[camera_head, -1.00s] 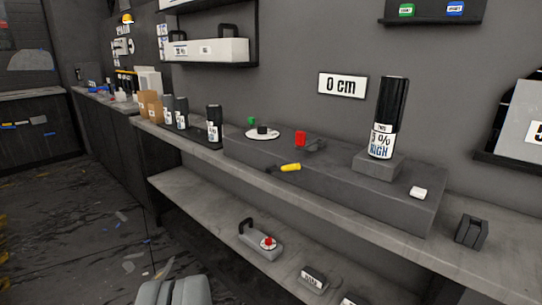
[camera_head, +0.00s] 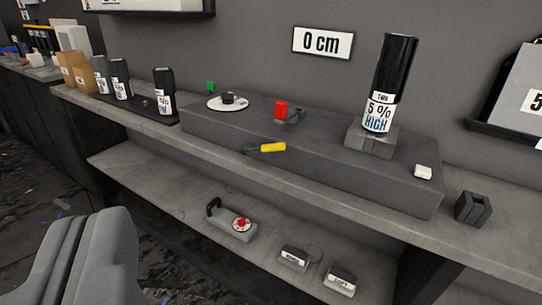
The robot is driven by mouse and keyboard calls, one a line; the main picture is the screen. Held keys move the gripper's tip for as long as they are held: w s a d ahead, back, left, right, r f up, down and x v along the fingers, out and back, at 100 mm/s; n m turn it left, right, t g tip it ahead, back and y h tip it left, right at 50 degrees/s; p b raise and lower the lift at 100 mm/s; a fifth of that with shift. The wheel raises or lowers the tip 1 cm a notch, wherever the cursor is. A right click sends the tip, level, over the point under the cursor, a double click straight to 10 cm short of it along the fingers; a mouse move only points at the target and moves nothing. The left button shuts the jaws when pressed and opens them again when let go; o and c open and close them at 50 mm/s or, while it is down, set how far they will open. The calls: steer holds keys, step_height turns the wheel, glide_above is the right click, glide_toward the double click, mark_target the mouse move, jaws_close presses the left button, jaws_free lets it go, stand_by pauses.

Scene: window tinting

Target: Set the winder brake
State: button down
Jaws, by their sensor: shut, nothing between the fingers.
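The winder is a long dark grey base (camera_head: 300,158) on the bench top. A black film roll (camera_head: 391,80) labelled "TWO 5% HIGH" stands upright on a grey block (camera_head: 371,143) at its right part. A red block (camera_head: 281,110) sits on a small dark grey fitting. A yellow handle (camera_head: 271,147) lies at the front edge. A white dial (camera_head: 229,102) with a black knob is at the left, with a green piece (camera_head: 210,86) behind it. No part is labelled as the brake. My gripper (camera_head: 90,220) is shut and empty at lower left, apart from the bench.
Black rolls (camera_head: 164,94) and brown boxes (camera_head: 78,75) stand left on the bench. A dark slotted block (camera_head: 473,208) is at right. The lower shelf (camera_head: 160,184) holds a grey tool with a red knob (camera_head: 242,222) and small labelled blocks (camera_head: 293,258). A "0 cm" sign (camera_head: 322,42) hangs behind.

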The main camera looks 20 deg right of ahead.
mark_target(264, 148)
steer(key=w+d+f+n+g+h, duration=0.4)
steer(key=w+f+n, duration=0.2)
steer(key=w+n, duration=0.3)
steer(key=w+d+f+n+g+h, duration=0.3)
steer(key=w+d+f+n+g, duration=0.1)
steer(key=w+f+n, duration=0.3)
steer(key=w+d+f+n+g+h, duration=0.4)
steer(key=w+f+n, duration=0.3)
steer(key=w+n, duration=0.5)
steer(key=shift+w+d+f+h, duration=0.3)
steer(key=shift+w+d, duration=0.1)
steer(key=shift+w, duration=0.35)
steer(key=x, duration=0.9)
steer(key=shift+d+f, duration=0.2)
steer(key=shift+d, duration=0.1)
steer(key=shift+w+a+r, duration=0.1)
steer(key=shift+w+r, duration=0.45)
steer(key=shift+r, duration=0.35)
steer(key=shift+w+a+r, duration=0.1)
steer(key=shift+w+r, duration=0.4)
steer(key=shift+r, duration=0.35)
